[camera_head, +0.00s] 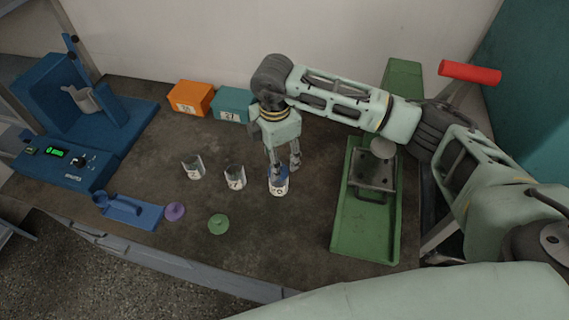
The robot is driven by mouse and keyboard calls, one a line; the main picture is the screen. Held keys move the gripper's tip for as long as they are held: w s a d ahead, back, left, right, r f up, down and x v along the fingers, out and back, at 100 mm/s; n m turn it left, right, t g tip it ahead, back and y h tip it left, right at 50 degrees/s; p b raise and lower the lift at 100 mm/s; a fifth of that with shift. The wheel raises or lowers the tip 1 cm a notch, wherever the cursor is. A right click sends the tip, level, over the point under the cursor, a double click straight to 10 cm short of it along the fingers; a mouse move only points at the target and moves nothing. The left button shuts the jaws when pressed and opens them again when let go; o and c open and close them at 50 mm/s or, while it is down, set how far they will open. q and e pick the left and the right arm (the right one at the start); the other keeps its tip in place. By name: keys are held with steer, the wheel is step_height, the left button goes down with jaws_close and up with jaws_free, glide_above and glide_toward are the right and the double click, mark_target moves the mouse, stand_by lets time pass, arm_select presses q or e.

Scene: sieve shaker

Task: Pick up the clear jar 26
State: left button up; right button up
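Three small clear jars with white labels stand in a loose row on the dark table. The right-hand jar (278,187) has a label that I cannot read fully; it seems to end in 6. The middle jar (235,178) and the left jar (193,168) have labels too small to read surely. My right gripper (285,167) points down at the right-hand jar. Its fingers are spread, with their tips at the jar's rim and partly over it. I cannot tell whether they touch it. My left gripper is not in view.
A green tray with a metal block (372,170) stands on the right. A blue machine (72,130) stands on the left. Orange (191,97) and teal (231,104) boxes are at the back. A green lid (218,224), purple lid (175,211) and blue holder (132,211) lie in front.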

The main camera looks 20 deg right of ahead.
mark_target(279, 181)
steer(key=f, duration=0.1)
steer(key=f+p, duration=0.2)
steer(key=shift+s+a+f, duration=0.2)
steer(key=shift+s+f, duration=0.1)
steer(key=shift+f, duration=0.05)
step_height(279, 181, down, 3)
steer(key=shift+w+d+r+p, duration=0.1)
steer(key=shift+d+p, duration=0.05)
steer(key=shift+p, duration=0.3)
steer(key=shift+f, duration=0.45)
steer(key=c, duration=1.2)
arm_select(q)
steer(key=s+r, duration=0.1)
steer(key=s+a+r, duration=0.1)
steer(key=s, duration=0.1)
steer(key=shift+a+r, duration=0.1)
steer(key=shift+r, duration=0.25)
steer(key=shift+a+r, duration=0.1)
arm_select(e)
steer(key=shift+w+r, duration=0.15)
